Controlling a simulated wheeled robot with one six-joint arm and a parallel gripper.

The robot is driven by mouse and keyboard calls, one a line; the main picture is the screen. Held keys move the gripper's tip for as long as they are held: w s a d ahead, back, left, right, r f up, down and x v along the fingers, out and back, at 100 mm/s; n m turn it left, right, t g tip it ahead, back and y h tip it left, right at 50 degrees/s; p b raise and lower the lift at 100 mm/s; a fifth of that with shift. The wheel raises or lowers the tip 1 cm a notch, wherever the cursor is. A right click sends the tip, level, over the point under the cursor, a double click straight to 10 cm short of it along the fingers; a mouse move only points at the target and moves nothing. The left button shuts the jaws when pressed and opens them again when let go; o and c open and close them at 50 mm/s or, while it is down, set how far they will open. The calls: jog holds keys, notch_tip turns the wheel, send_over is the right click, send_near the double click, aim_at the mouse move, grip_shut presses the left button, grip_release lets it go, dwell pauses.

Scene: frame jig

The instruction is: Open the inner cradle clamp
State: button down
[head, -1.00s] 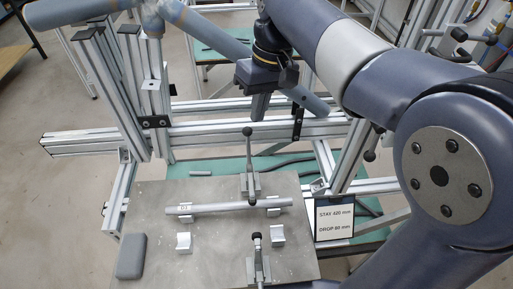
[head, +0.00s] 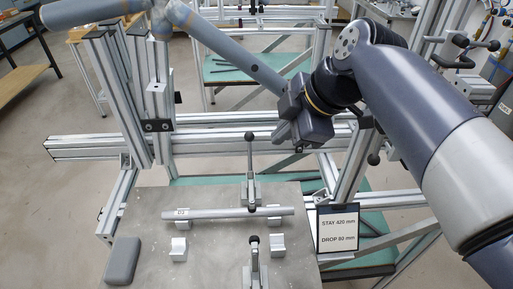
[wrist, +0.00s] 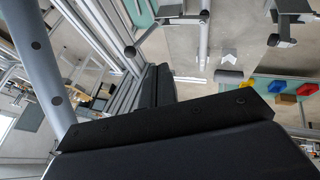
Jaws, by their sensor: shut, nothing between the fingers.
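A grey tube (head: 225,213) lies across cradle blocks on the grey plate (head: 215,269). A toggle clamp (head: 250,182) stands at the tube's right half, its black-knobbed handle upright. I cannot tell from labels which one is the inner clamp. Two empty V-shaped cradle blocks, a left one (head: 179,249) and a right one (head: 277,245), sit between them. My gripper (head: 298,146) is shut and empty, above and behind the plate, right of the far clamp, apart from both.
An aluminium frame (head: 220,138) runs behind the plate, with uprights at left and a diagonal grey tube (head: 235,58) near my gripper. A sign (head: 338,230) stands at the plate's right edge. A grey block (head: 122,261) lies at the plate's left.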

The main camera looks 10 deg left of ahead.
send_near(250, 153)
notch_tip(250, 153, down, 3)
jog(key=s+a, duration=0.2)
jog(key=shift+w+a+f+p, duration=0.35)
jog(key=shift+w+f, duration=0.15)
jog(key=shift+w, duration=0.25)
jog(key=shift+w+a+f+p, duration=0.3)
jog(key=shift+w+f, duration=0.15)
jog(key=shift+w, duration=0.35)
jog(key=shift+w, duration=0.1)
